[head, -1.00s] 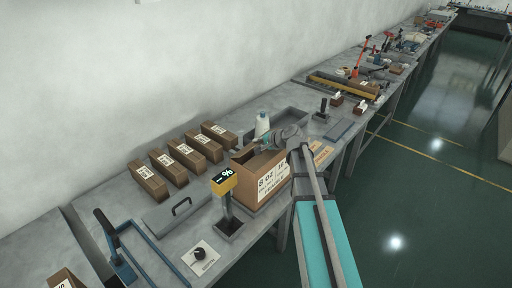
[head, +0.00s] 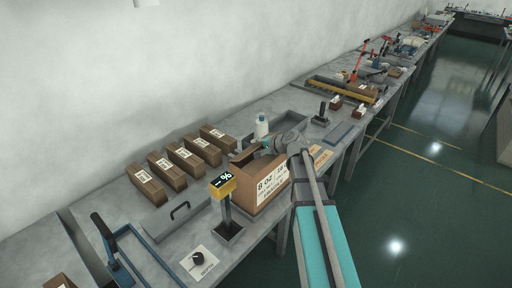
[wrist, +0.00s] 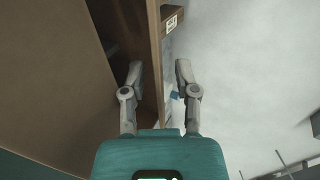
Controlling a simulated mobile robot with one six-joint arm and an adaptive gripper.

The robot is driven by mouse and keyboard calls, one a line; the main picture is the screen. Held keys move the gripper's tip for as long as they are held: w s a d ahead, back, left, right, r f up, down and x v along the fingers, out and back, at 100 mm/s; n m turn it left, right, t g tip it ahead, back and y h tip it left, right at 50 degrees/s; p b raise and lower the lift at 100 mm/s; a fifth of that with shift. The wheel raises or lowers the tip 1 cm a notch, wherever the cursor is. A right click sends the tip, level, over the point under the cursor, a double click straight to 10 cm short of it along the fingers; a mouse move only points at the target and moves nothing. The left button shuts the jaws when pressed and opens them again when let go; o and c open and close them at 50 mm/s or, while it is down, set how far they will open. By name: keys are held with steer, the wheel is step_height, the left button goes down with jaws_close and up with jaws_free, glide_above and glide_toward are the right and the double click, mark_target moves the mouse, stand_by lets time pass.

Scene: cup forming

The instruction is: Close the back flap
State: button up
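A brown cardboard box (head: 258,203) with a white label stands on the grey bench in the head view. Its top is partly hidden by my arm. My gripper (head: 262,148) is at the box's top, on the far side. In the wrist view, my gripper (wrist: 160,82) has its two fingers apart. A thin upright cardboard panel (wrist: 153,50), apparently the back flap, runs between them. The left finger is over the dark box interior and the right finger is outside the panel. I cannot tell whether either finger touches it. A wide brown panel (wrist: 50,65) fills the left.
Several flat cartons (head: 187,160) lie left of the box. A yellow-topped display post (head: 223,185) stands close to its front left. A white bottle (head: 262,124) is behind my gripper. A grey tray (head: 291,118) and tools extend along the bench.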

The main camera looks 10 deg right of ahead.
steer(key=shift+c, duration=1.4)
steer(key=shift+s+d+r+p, duration=0.15)
steer(key=shift+d+r+p, duration=0.25)
steer(key=shift+d, duration=0.25)
steer(key=s+d+r+n+g+y+p, duration=0.2)
steer(key=s+d+r+g+y+p, duration=0.1)
steer(key=d, duration=0.7)
steer(key=s+r+y+p, duration=0.1)
steer(key=s+r+p, duration=0.1)
steer(key=s+r, duration=0.1)
steer(key=shift+s+d+n+g, duration=0.25)
steer(key=shift+s+n+g, duration=0.15)
steer(key=b+x, duration=0.6)
steer(key=x, duration=0.7)
steer(key=shift+w+a+f, duration=0.1)
steer(key=shift+w+a, duration=0.15)
steer(key=shift+a, duration=0.05)
jaws_close()
